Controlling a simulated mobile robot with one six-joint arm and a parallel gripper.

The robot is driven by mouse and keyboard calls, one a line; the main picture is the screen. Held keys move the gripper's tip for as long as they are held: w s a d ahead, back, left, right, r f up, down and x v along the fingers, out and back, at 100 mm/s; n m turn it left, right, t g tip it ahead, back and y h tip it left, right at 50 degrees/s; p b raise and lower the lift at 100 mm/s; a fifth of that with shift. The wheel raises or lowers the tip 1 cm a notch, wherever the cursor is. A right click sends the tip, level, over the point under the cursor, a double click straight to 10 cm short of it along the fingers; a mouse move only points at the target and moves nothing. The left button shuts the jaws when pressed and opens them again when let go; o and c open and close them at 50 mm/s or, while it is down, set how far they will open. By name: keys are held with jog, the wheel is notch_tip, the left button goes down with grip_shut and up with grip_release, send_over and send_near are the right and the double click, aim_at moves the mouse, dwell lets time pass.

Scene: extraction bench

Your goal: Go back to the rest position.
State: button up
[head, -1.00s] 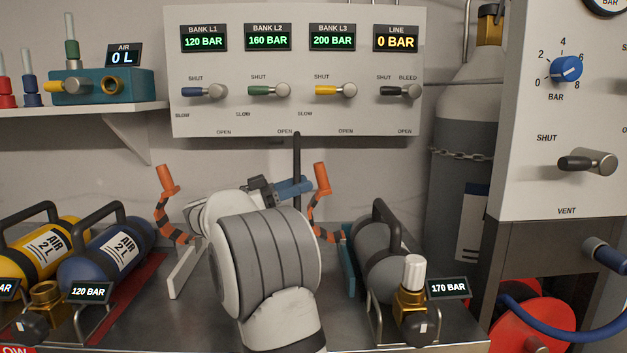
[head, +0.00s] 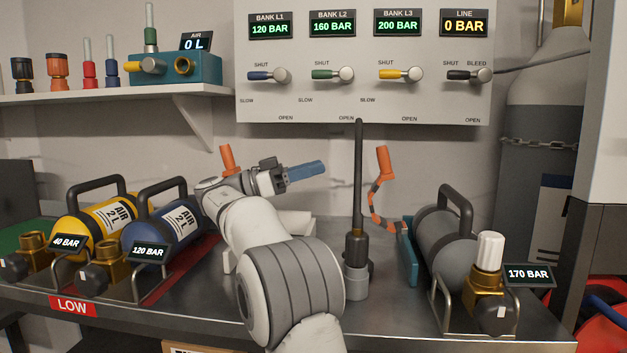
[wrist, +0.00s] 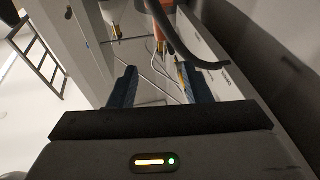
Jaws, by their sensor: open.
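My gripper (head: 308,171) is raised above the back of the bench, its blue fingers pointing right, below the valve panel. In the wrist view my gripper (wrist: 161,88) shows its two blue fingers wide apart with nothing held between them. My white and grey arm (head: 262,245) reaches up from the front of the bench, hiding part of the bench top. An upright black hose or rod with a dark fitting (head: 356,250) stands just right of my arm, apart from the fingertips in the head view.
Yellow (head: 93,219) and blue (head: 165,220) cylinders lie on the left; a grey cylinder (head: 447,240) lies on the right in a teal holder. An orange-handled hose (head: 382,165) hangs near it. The panel (head: 365,100) and a shelf (head: 110,92) are on the wall.

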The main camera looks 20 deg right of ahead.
dwell(0.5)
jog(key=s+d+r+n+t+y+p, duration=0.2)
jog(key=s+r+n+t+y+p, duration=0.2)
jog(key=s+n+t+y+p, duration=0.8)
jog(key=s+a+n+g+y+p, duration=0.1)
jog(key=s+a+n+y+p, duration=0.6)
jog(key=s+a+p, duration=0.8)
jog(key=a+n+p, duration=0.1)
jog(key=n+p, duration=0.1)
jog(key=p, duration=1.1)
jog(key=shift+s+r+g+y, duration=0.2)
jog(key=shift+s+g+y, duration=0.1)
jog(key=shift+g, duration=0.1)
jog(key=shift+a, duration=0.1)
